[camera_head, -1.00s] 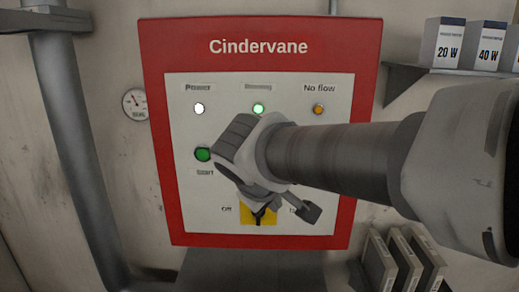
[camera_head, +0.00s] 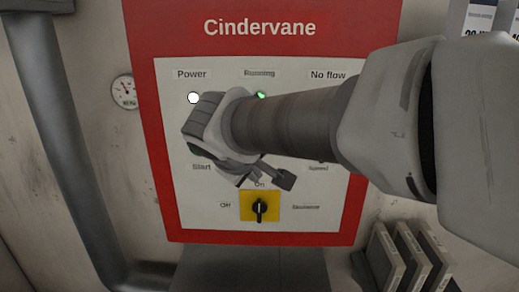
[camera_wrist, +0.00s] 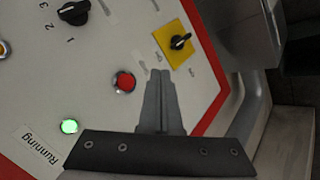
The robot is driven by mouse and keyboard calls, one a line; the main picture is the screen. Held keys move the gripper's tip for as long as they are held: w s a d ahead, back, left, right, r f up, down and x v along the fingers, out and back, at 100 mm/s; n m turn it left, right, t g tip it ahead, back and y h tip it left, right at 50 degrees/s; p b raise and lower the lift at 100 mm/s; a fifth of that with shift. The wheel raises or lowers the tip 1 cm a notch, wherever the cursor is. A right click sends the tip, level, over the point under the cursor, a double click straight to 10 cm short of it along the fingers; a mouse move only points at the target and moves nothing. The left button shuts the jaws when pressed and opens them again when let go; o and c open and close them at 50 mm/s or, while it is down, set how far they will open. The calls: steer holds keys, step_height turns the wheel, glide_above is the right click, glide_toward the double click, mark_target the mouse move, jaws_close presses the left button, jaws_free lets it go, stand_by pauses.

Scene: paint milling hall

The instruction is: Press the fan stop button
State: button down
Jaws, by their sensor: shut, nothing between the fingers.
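The red and white Cindervane control panel (camera_head: 262,235) fills the middle of the head view. A round red button (camera_wrist: 124,82) with a metal rim shows in the wrist view; no label on it can be read. In the head view my arm and gripper hide it. My gripper (camera_head: 242,180) is shut and empty in front of the panel. In the wrist view its closed fingertips (camera_wrist: 161,76) are just right of the red button; contact with the panel cannot be told. The green Running lamp (camera_wrist: 69,126) is lit.
A yellow-plated selector switch (camera_head: 260,207) sits low on the panel. A black numbered knob (camera_wrist: 74,12) is near the red button. The Power lamp (camera_head: 194,98) is lit white. A gauge (camera_head: 124,91) and a pipe (camera_head: 62,130) are left; binders (camera_head: 405,258) stand lower right.

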steer(key=shift+w, duration=0.1)
steer(key=w+p, duration=0.3)
steer(key=w, duration=0.5)
steer(key=shift+w+d, duration=0.15)
steer(key=shift+w, duration=0.2)
stand_by(1.8)
steer(key=shift+w, duration=0.4)
steer(key=shift+w, duration=0.45)
stand_by(0.5)
steer(key=shift+s, duration=0.1)
steer(key=shift+s+b, duration=0.55)
steer(key=shift+s, duration=0.2)
steer(key=shift+s, duration=0.1)
